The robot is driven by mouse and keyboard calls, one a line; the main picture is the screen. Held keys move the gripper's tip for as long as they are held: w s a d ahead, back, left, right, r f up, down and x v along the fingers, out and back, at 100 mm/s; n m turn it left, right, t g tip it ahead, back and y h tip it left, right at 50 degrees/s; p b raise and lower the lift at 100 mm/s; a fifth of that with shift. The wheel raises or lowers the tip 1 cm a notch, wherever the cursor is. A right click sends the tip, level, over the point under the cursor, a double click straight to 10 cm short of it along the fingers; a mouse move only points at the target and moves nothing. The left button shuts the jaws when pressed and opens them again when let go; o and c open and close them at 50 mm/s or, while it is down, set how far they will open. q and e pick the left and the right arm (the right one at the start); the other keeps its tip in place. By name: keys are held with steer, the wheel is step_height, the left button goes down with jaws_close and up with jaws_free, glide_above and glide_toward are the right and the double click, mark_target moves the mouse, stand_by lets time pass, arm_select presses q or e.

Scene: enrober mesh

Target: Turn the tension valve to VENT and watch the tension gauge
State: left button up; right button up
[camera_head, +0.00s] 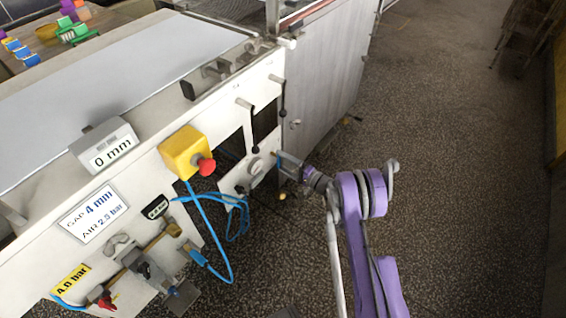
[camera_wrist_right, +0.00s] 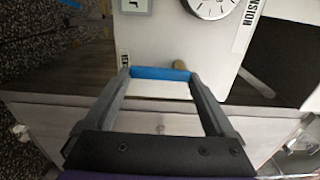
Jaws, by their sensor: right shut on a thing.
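A white panel (camera_head: 240,178) on the machine's side carries a round tension gauge (camera_head: 256,165). In the right wrist view the gauge (camera_wrist_right: 213,5) is cut off by the top edge, beside a label ending in "NSION"; its full reading cannot be made out. My right gripper (camera_head: 283,160) reaches the panel's right side. In the right wrist view my right gripper (camera_wrist_right: 160,75) is shut on a blue bar (camera_wrist_right: 160,73), seemingly the tension valve's handle, held between both fingertips. Which marked position the handle points to cannot be told. My left gripper is not in view.
A yellow box with a red button (camera_head: 206,166) and a looped blue hose (camera_head: 240,215) are left of the panel. Black-knobbed levers (camera_head: 254,148) hang above it. The speckled floor (camera_head: 450,120) at right is open.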

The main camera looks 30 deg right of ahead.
steer(key=o, duration=1.1)
steer(key=shift+c, duration=0.2)
steer(key=shift+s+d, duration=0.1)
steer(key=p+v, duration=0.1)
steer(key=v, duration=0.9)
steer(key=shift+s, duration=0.35)
